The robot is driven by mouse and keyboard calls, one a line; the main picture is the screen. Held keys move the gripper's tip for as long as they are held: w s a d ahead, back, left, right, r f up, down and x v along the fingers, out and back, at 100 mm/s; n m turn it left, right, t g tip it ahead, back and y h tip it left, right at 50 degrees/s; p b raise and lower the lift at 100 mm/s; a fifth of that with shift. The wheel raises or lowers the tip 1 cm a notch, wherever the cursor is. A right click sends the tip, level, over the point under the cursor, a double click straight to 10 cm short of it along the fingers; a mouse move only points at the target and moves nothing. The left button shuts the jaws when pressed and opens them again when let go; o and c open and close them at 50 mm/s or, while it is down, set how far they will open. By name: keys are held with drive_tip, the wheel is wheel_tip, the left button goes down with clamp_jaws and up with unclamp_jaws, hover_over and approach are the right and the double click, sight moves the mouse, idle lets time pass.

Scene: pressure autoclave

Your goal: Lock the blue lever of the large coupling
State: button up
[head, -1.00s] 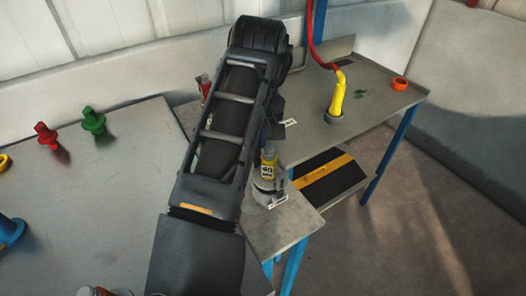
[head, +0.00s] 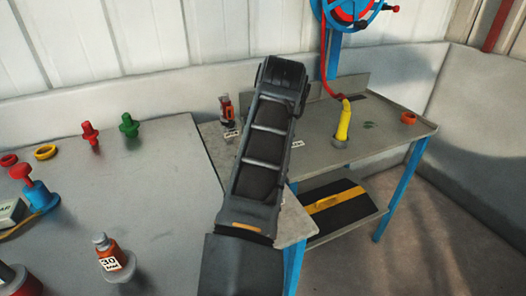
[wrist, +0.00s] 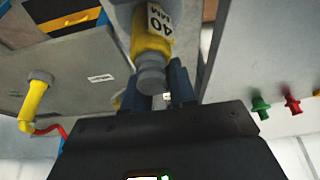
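A yellow coupling marked 40 MM (wrist: 152,42), with a grey cylindrical end, shows in the wrist view just ahead of my gripper (wrist: 160,88). My two dark bluish fingers stand apart, partly behind that grey end. A gap shows between them, and I cannot tell whether they touch the coupling. In the head view my arm hides the gripper and this coupling. I cannot make out a blue lever on it. A blue fitting with a red top (head: 40,195) stands on the left table in the head view.
The left table (head: 165,190) holds an orange 10 coupling (head: 113,258), a red plug (head: 90,133) and a green plug (head: 129,125). The right bench has an orange-red coupling (head: 226,106), a yellow hose end (head: 343,122) and an orange ring (head: 408,118). Floor at the right is clear.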

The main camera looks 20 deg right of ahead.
drive_tip(key=shift+o, duration=1.4)
drive_tip(key=shift+s+f, duration=0.25)
drive_tip(key=shift+f, duration=0.05)
drive_tip(key=shift+o, duration=0.4)
drive_tip(key=shift+w+r, duration=0.1)
drive_tip(key=shift+r, duration=0.05)
drive_tip(key=shift+v, duration=3.85)
